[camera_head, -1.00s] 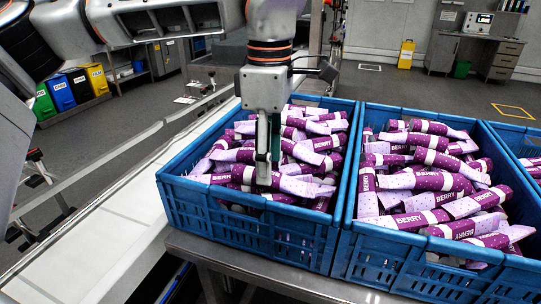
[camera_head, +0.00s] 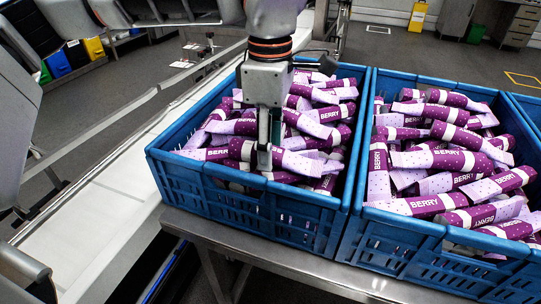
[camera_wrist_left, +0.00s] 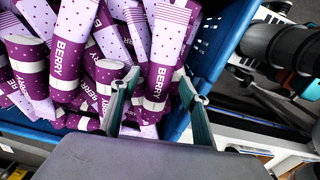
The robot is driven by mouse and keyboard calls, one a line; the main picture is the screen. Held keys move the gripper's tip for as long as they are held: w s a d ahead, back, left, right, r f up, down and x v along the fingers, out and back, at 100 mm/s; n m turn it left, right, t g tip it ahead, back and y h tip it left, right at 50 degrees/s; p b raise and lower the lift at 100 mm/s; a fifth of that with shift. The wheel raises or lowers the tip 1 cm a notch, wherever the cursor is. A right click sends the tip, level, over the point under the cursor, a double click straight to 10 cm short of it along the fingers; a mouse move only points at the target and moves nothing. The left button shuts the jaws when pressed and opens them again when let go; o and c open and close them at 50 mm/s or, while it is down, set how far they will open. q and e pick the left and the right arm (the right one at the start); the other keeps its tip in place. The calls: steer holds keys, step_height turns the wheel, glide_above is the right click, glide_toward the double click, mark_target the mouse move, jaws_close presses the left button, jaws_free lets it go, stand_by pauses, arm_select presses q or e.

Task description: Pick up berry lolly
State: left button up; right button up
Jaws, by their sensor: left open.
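Many purple and lilac berry lollies (camera_head: 325,113) lie heaped in the left blue crate (camera_head: 255,203). My left gripper (camera_head: 268,155) points down into this crate, its fingertips low among the lollies near the crate's front part. In the left wrist view the gripper (camera_wrist_left: 155,100) is open, its two green fingers apart. Lollies (camera_wrist_left: 160,60) show between and beyond the fingers, and the crate's wall (camera_wrist_left: 215,40) is close by on the right. I cannot tell whether the fingers touch a lolly. My right gripper is not in view.
A second blue crate (camera_head: 405,250) full of berry lollies stands against the right side, with part of a third beyond it. The crates stand on a metal table (camera_head: 290,268). A pale conveyor (camera_head: 110,205) runs along the left.

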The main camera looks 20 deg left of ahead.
arm_select(q)
steer(key=shift+f, duration=0.65)
steer(key=c, duration=1.2)
steer(key=shift+r, duration=0.1)
